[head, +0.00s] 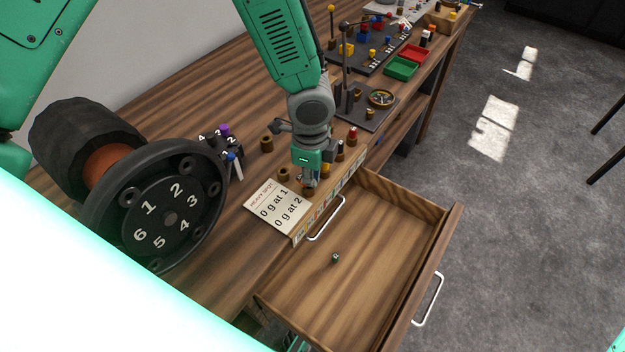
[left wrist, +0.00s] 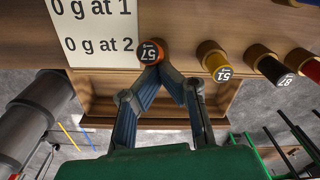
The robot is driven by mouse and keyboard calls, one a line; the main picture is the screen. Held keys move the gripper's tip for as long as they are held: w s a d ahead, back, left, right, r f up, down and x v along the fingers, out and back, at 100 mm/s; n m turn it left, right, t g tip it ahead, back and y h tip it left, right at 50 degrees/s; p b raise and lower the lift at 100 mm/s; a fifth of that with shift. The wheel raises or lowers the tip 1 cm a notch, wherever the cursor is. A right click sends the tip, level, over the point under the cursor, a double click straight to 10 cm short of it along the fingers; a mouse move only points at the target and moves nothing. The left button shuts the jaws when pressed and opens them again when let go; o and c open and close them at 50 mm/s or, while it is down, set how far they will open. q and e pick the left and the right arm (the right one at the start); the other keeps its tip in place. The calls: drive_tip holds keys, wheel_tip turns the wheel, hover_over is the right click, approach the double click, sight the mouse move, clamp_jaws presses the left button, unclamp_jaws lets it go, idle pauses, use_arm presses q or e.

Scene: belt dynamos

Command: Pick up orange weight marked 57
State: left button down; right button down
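An orange weight with a black top (left wrist: 151,52) shows in the left wrist view beside the white card; its upside-down marking looks like 57. The fingertips of my left gripper (left wrist: 162,72) converge right at the weight's near edge; I cannot tell whether they touch or hold it. In the head view, my left gripper (head: 309,181) points down over the front of the bench, in a row of weights, and hides most of what is beneath it. My right gripper is not in view.
A yellow-banded weight (left wrist: 215,62) and another dark-topped weight (left wrist: 271,68) stand to the right. The card (head: 277,208) lies beside the gripper. An open drawer (head: 390,255) juts out below, holding one small object (head: 335,257). A numbered wheel (head: 165,215) stands left.

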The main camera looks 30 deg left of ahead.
sight(311, 188)
use_arm(q)
drive_tip(key=shift+s+a+f, duration=0.1)
drive_tip(key=shift+s+a, duration=0.2)
drive_tip(key=shift+a, duration=0.05)
drive_tip(key=r, duration=0.8)
drive_tip(key=shift+w+a+r, duration=0.15)
drive_tip(key=shift+a+r, duration=0.15)
drive_tip(key=shift+a, duration=0.1)
drive_tip(key=shift+w+d+r, duration=0.15)
drive_tip(key=shift+d+r, duration=0.35)
drive_tip(key=shift+d, duration=0.2)
drive_tip(key=c, duration=1.4)
unclamp_jaws()
drive_tip(key=o, duration=0.7)
drive_tip(key=shift+a, duration=0.15)
drive_tip(key=shift+c, duration=0.2)
drive_tip(key=shift+o, duration=1.4)
drive_tip(key=shift+a, duration=0.4)
